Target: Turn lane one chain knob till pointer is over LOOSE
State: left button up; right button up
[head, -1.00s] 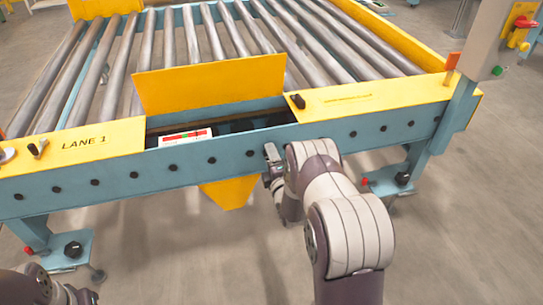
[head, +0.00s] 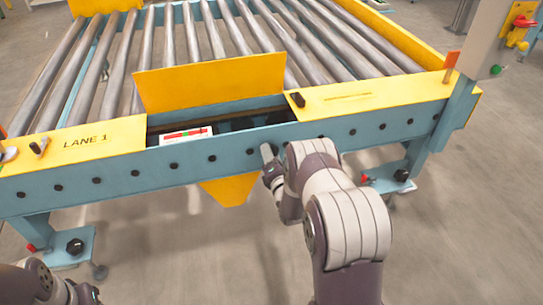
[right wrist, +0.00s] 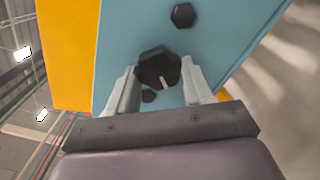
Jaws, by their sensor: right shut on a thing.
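In the right wrist view, a black faceted knob (right wrist: 158,66) with a short white pointer mark sits on a blue face. The mark lies on the knob's lower edge, toward my gripper's palm. My right gripper (right wrist: 160,80) has its pale fingers on both sides of the knob and is shut on it. In the head view my right gripper (head: 268,160) is at the blue front beam (head: 225,160), hiding the knob. I cannot read a LOOSE label. A dark part of my left arm (head: 82,293) shows at the bottom left; its jaws cannot be made out.
A yellow plate marked LANE 1 (head: 85,143) is at the left, with a small black lever (head: 40,147). A raised yellow flap (head: 210,83) stands behind an open slot holding a white card (head: 187,135). Black bolts line the beam. Rollers (head: 200,35) lie behind.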

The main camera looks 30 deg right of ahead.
jog(key=shift+s+f, duration=0.1)
jog(key=shift+f, duration=0.05)
jog(key=o, duration=1)
jog(key=shift+o, duration=0.2)
jog(key=p+v, duration=0.5)
jog(key=v, duration=0.7)
jog(key=shift+s, duration=0.35)
